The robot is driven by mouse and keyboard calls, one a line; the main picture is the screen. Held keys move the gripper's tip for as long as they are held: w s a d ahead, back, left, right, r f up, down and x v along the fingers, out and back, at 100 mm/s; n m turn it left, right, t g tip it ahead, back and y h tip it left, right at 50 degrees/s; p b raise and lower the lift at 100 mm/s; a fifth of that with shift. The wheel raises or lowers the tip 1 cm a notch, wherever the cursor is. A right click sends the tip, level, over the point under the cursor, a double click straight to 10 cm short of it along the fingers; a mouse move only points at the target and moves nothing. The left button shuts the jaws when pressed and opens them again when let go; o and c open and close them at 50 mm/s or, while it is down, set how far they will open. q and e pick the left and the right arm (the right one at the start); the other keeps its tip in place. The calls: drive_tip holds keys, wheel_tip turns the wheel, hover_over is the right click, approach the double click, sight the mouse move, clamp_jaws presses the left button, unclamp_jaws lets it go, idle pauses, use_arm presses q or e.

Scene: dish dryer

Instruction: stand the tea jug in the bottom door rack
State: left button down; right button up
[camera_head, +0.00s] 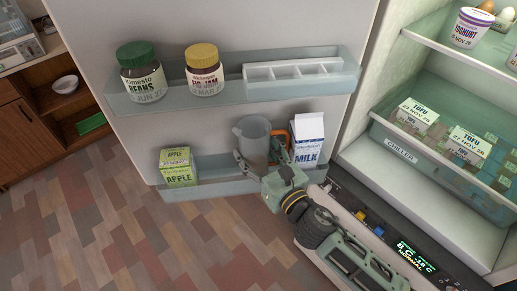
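The tea jug (254,138), a translucent grey vessel, stands upright in the bottom door rack (212,189), between the apple carton and the milk carton. An orange part (279,138) shows at its right side. My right gripper (263,156) comes from the lower right, in front of the jug's lower part. Its fingers are spread wide, one at the jug's left edge and one beside the orange part. The fingers and palm hide the jug's base, and whether they touch it is unclear. My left gripper is not in view.
A green apple carton (178,167) stands at the rack's left and a milk carton (307,141) close right of the gripper. The upper rack (225,97) holds two jars and a white tray. The fridge's chiller drawer (402,157) is right.

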drive_tip(key=shift+s+a+r, duration=0.2)
drive_tip(key=o, duration=1.2)
drive_tip(key=shift+s+f, duration=0.1)
drive_tip(key=shift+f, duration=0.15)
drive_tip(key=shift+o, duration=1.8)
drive_tip(key=shift+d, duration=0.1)
drive_tip(key=shift+o, duration=0.5)
drive_tip(key=shift+r, duration=0.25)
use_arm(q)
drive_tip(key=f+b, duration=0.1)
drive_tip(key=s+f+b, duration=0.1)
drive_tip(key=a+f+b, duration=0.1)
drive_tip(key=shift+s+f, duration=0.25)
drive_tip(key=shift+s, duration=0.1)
use_arm(e)
drive_tip(key=v, duration=1.2)
